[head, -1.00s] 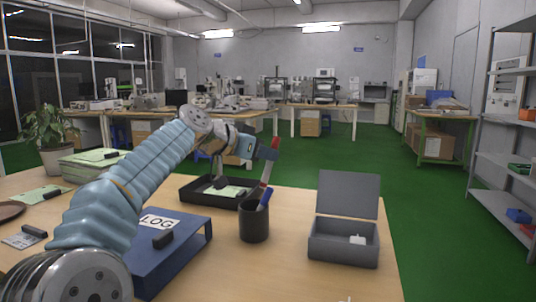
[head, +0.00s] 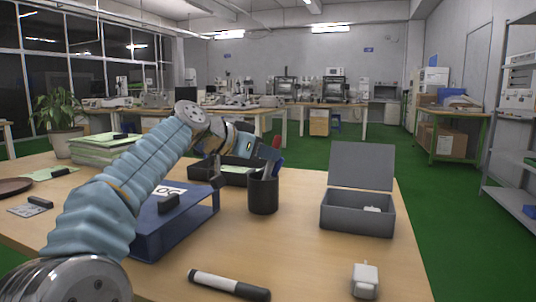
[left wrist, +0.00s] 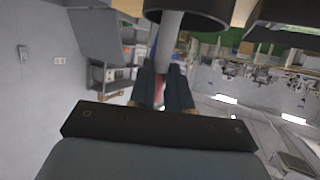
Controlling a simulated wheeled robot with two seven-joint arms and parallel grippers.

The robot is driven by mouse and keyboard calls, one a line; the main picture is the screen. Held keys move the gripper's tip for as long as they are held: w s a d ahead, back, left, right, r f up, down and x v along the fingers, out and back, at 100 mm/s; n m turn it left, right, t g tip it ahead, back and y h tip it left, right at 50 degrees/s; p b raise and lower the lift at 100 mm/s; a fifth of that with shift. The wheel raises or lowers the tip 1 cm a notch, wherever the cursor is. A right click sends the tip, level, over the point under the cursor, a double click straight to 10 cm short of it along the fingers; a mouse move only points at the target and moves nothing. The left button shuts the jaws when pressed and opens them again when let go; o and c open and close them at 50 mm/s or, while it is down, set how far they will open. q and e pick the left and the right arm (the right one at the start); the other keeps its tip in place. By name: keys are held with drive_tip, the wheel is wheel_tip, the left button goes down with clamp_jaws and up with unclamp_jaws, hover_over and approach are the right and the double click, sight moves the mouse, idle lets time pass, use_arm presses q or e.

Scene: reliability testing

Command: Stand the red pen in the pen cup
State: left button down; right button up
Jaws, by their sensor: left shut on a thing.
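The dark pen cup (head: 263,196) stands upright on the table, right of the blue binder. My left gripper (head: 270,156) is just above its rim, shut on the red pen (head: 277,142). The pen's red top sticks up above the fingers, and its lower part is largely hidden by the gripper and cup. In the left wrist view, red shows between the fingers (left wrist: 160,92), and a pale shaft runs from there to the cup's mouth (left wrist: 190,10). A blue pen shows at the cup rim, partly hidden. My right gripper is not in view.
The blue binder (head: 150,232) lies left of the cup, with a black tray (head: 203,176) behind. An open grey box (head: 357,212) stands to the right. A black-and-white marker (head: 228,285) and a small white object (head: 365,280) lie at the front.

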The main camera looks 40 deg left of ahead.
use_arm(q)
drive_tip(key=c, duration=1)
unclamp_jaws()
drive_tip(key=shift+s, duration=0.1)
drive_tip(key=v, duration=1.3)
drive_tip(key=shift+s+a+r, duration=0.15)
drive_tip(key=shift+s, duration=0.1)
